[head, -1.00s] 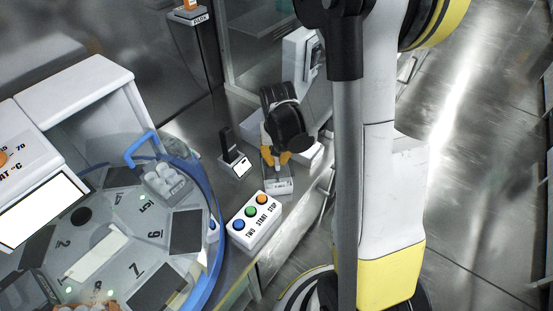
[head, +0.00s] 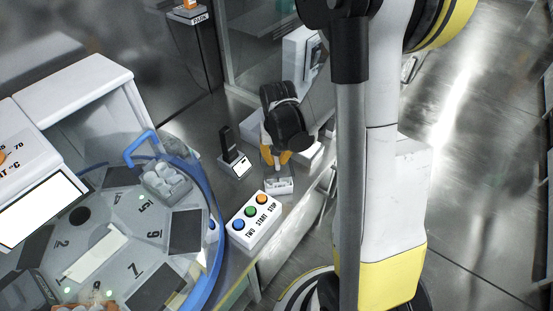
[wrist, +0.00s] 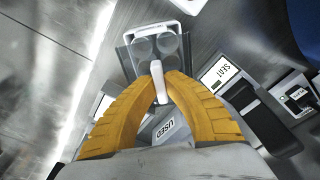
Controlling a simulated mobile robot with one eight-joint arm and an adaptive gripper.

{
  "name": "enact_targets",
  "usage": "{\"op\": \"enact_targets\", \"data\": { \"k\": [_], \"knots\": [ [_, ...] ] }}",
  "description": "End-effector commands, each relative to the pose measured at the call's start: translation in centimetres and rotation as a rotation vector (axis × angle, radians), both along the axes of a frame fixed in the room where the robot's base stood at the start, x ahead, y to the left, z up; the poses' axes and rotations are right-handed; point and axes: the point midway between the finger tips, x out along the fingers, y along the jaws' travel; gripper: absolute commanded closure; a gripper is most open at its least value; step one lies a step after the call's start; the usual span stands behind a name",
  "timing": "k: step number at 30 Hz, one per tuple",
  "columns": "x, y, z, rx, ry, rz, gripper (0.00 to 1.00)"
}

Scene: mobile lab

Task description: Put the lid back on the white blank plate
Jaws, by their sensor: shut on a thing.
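My gripper (wrist: 160,80) is shut on a white upright knob (wrist: 158,88), pinched between its orange fingertips. Just beyond the fingertips in the wrist view is a small pale plate (wrist: 125,60) with several round wells. In the head view my gripper (head: 277,163) is right above this plate (head: 279,187) on the steel bench. I cannot tell whether the lid touches the plate.
A button box (head: 254,220) stands in front of the plate. A small black stand with a label (head: 237,165) is to its left. A round carousel with a blue rim (head: 213,255) fills the lower left. A label reading USED (wrist: 166,131) lies below the fingers.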

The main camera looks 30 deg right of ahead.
Motion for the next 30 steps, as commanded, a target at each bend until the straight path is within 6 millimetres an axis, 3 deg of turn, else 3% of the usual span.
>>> {"op": "enact_targets", "data": {
  "k": [30],
  "knots": [
    [0.0, 0.0, -0.7, 0.0, 0.0, 0.0, 1.0]
  ]
}}
